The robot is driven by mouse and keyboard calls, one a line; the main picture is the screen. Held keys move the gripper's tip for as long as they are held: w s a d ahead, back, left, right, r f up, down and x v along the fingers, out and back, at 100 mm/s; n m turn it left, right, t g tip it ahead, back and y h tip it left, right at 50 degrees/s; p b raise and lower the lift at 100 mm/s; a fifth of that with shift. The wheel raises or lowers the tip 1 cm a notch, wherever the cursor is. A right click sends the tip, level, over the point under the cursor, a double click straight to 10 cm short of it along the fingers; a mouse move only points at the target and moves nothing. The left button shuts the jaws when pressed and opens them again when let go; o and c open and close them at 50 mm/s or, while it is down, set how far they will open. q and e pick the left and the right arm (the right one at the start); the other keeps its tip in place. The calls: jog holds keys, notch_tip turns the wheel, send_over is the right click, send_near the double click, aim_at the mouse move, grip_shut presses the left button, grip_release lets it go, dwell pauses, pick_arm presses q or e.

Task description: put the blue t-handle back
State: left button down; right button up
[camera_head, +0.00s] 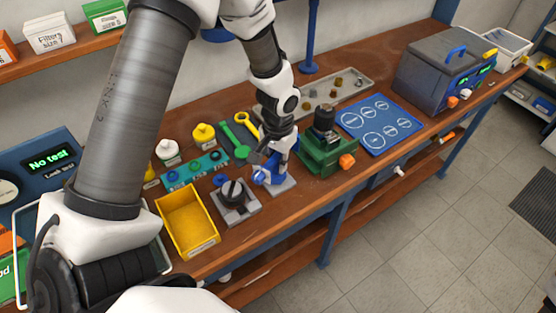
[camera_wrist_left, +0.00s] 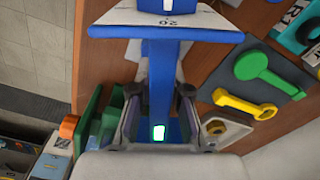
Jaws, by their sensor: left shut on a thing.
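My left gripper (camera_head: 268,168) is low over the bench, shut on the blue t-handle (camera_head: 264,178). In the head view the blue handle is partly hidden by the gripper, beside a small grey plate (camera_head: 284,187). In the left wrist view, a blue upright part (camera_wrist_left: 162,75) lies between the two fingers (camera_wrist_left: 160,120), with a lit green square low on it. A pale plate marked 20 (camera_wrist_left: 125,15) shows at its far end. I cannot tell whether the handle touches the grey plate. My right gripper is not in view.
A green vise (camera_head: 318,160) with an orange knob stands close right. A black-topped fixture (camera_head: 234,203) and a yellow bin (camera_head: 190,242) stand left. Green (camera_head: 238,146) and yellow (camera_head: 246,126) wrenches lie behind. A blue mat (camera_head: 378,122) lies farther right.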

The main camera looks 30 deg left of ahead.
pick_arm(q)
jog(key=c, duration=1.1)
grip_release()
jog(key=shift+c, duration=0.2)
notch_tip(320, 180, up, 13)
jog(key=shift+f, duration=0.15)
